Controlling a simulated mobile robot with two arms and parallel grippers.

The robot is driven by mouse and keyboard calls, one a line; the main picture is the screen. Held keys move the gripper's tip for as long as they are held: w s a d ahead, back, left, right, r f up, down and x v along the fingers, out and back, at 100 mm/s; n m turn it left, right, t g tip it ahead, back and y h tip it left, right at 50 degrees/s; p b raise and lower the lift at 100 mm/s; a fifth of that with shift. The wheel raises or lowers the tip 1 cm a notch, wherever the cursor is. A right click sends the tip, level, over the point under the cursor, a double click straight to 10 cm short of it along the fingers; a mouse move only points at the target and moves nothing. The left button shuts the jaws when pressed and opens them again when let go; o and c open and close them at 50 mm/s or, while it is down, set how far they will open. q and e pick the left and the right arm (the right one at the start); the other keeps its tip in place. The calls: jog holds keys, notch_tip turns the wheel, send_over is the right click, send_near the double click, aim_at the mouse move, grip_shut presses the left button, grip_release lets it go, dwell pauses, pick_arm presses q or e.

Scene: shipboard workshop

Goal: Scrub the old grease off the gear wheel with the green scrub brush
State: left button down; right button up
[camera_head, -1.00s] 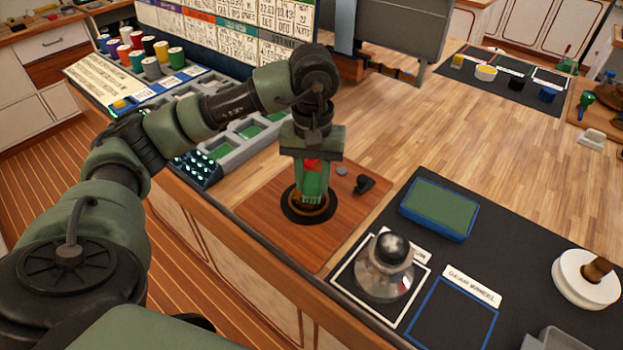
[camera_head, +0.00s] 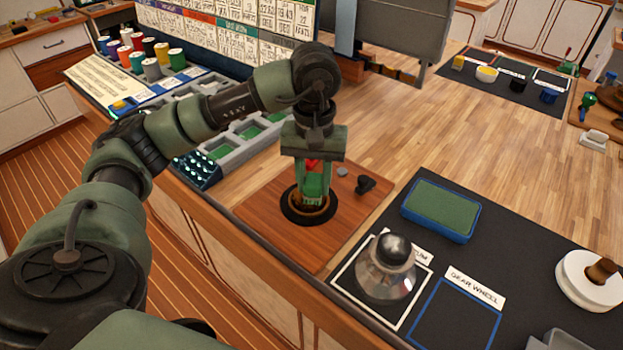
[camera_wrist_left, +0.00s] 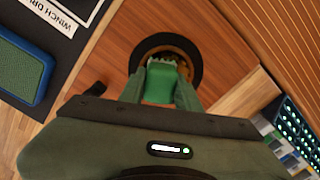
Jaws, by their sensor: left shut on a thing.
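My left gripper (camera_head: 313,178) points straight down and is shut on the green scrub brush (camera_head: 316,186). The brush also shows between the fingers in the left wrist view (camera_wrist_left: 161,82). Its bristle end is down at the gear wheel (camera_head: 306,206), a brownish ring on a round black pad (camera_wrist_left: 195,62) on a wooden board. The brush and fingers hide part of the wheel, and I cannot tell how much grease is on it. A blue-outlined spot labelled "GEAR WHEEL" (camera_head: 453,318) on the black mat is empty. My right gripper is not in view.
The wooden board (camera_head: 270,232) also bears a small black knob (camera_head: 365,184) and a grey disc. To the right, the black mat holds a metal drum (camera_head: 387,272), a green pad in a blue tray (camera_head: 439,209) and a white round piece (camera_head: 588,280).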

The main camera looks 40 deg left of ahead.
pick_arm(q)
jog(key=shift+w+a+b, duration=0.1)
jog(key=shift+a+b, duration=0.35)
jog(key=shift+a, duration=0.85)
jog(key=shift+d, duration=1.45)
jog(key=shift+a+f+b, duration=0.15)
jog(key=shift+a+b, duration=0.45)
jog(key=shift+a, duration=0.8)
jog(key=shift+d, duration=1.45)
jog(key=shift+a, duration=1.55)
jog(key=shift+d, duration=1.5)
jog(key=shift+a+b, duration=0.5)
jog(key=shift+a, duration=1)
jog(key=shift+d+r, duration=0.2)
jog(key=shift+d, duration=1.3)
jog(key=shift+a+f+b, duration=0.2)
jog(key=shift+a+b, duration=0.55)
jog(key=shift+a, duration=0.7)
